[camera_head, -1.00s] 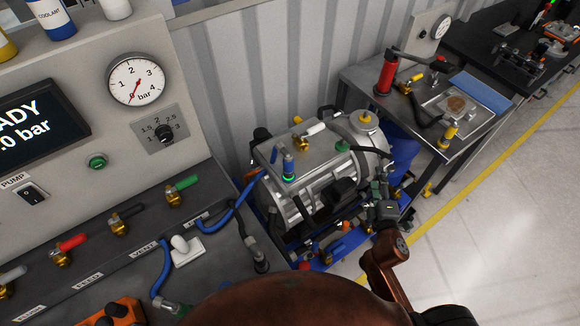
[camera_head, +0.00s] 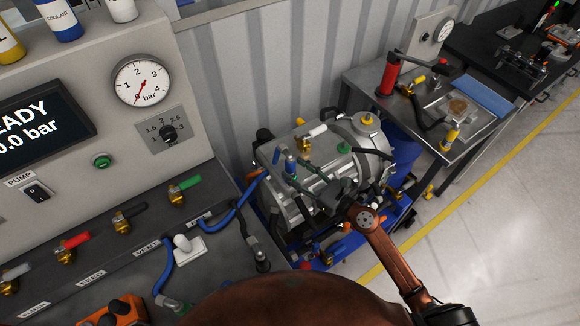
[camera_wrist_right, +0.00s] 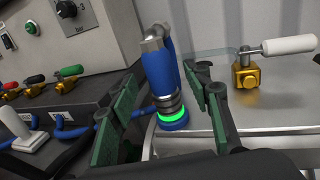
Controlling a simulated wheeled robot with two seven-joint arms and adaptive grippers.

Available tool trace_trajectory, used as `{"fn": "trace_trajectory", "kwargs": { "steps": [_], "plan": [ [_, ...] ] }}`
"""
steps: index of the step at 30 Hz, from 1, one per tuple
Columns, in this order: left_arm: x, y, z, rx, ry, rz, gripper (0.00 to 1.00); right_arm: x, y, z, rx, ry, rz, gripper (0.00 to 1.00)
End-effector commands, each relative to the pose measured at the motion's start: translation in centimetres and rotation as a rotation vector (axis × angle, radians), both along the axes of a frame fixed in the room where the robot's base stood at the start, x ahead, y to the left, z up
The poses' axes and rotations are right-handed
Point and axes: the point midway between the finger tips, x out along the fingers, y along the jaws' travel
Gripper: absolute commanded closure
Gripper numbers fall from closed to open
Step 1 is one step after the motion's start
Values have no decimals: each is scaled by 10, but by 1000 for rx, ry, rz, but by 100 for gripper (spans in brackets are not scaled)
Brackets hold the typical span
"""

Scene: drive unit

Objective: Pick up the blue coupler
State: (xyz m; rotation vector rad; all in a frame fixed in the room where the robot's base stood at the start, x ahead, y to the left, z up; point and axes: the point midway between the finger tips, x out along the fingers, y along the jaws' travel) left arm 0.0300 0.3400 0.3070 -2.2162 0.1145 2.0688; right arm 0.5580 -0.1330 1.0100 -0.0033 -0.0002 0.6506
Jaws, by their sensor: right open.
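The blue coupler (camera_wrist_right: 162,72) stands upright on the grey metal drive unit (camera_head: 318,205), with a metal elbow on top and a glowing green ring near its blue base. In the head view the coupler (camera_head: 290,160) is small and partly covered by my gripper. My right gripper (camera_head: 302,170) is open and reaches over the drive unit from the lower right. In the right wrist view its green-padded fingers (camera_wrist_right: 166,88) show left and right of the coupler, with gaps on both sides. The coupler appears between or just beyond the fingertips. My left gripper is not in view.
A white-handled brass valve (camera_wrist_right: 247,72) stands right of the coupler on the unit. A blue hose (camera_head: 232,212) runs from the unit to the bench panel (camera_head: 70,275) at left. A metal cart (camera_head: 385,95) stands at back right. Open floor lies at lower right.

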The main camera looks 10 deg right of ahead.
Motion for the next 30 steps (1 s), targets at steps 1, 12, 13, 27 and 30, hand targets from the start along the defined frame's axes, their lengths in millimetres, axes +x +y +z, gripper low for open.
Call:
{"fn": "trace_trajectory", "kwargs": {
  "steps": [1,12,13,27,30],
  "plan": [
    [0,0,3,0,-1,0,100,8,6,2,3,-1,1,55],
    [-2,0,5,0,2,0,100,25,19,0,3,1,0,55],
    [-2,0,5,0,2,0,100,25,19,0,3,1,0,55],
    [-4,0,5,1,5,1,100,25,18,0,3,1,0,84],
    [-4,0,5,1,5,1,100,25,18,0,3,1,0,91]
  ]
}}
